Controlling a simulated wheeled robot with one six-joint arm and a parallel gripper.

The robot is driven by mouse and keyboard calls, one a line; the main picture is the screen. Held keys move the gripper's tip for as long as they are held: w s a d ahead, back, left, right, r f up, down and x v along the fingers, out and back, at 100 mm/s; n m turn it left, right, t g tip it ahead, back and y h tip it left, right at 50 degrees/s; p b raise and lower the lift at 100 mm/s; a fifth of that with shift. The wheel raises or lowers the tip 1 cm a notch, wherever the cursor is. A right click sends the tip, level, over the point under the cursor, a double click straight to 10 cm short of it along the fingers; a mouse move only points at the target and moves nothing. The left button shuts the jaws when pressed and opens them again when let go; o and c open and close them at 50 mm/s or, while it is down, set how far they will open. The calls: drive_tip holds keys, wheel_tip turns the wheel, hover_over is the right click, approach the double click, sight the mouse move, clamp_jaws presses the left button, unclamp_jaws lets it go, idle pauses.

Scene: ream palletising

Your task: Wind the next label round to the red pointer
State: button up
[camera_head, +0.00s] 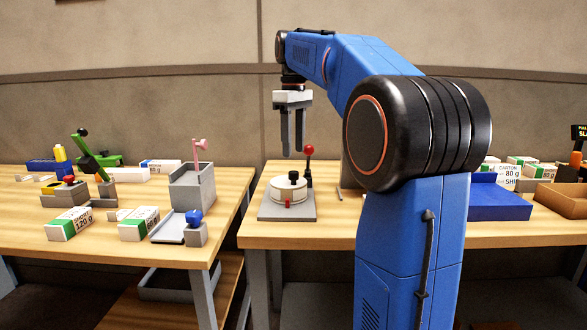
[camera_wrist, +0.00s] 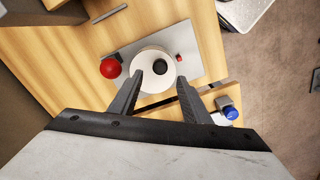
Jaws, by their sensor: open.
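A white round drum (camera_head: 289,190) with a black knob (camera_head: 293,176) on top sits on a grey base plate (camera_head: 265,211) on the right-hand table. A small red pointer (camera_head: 288,204) stands at the drum's front edge; it also shows in the wrist view (camera_wrist: 179,58). A lever with a red ball (camera_head: 309,150) stands behind the drum, and the red ball (camera_wrist: 110,68) shows left of it from the wrist. My gripper (camera_head: 292,152) is open and empty, pointing down above the drum. In the wrist view the black knob (camera_wrist: 160,67) appears between its fingers. No label can be made out on the drum.
The left table holds paper reams (camera_head: 69,224), a grey box (camera_head: 192,188) with a pink lever, and a blue-knobbed block (camera_head: 195,228). A gap separates the two tables. A blue tray (camera_head: 497,200) and more cartons stand at the right, beyond my arm.

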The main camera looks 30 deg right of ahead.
sight(293, 172)
wheel_tip(293, 172, down, 7)
drive_tip(key=shift+f, duration=0.15)
idle(0.4)
drive_tip(key=c, duration=1)
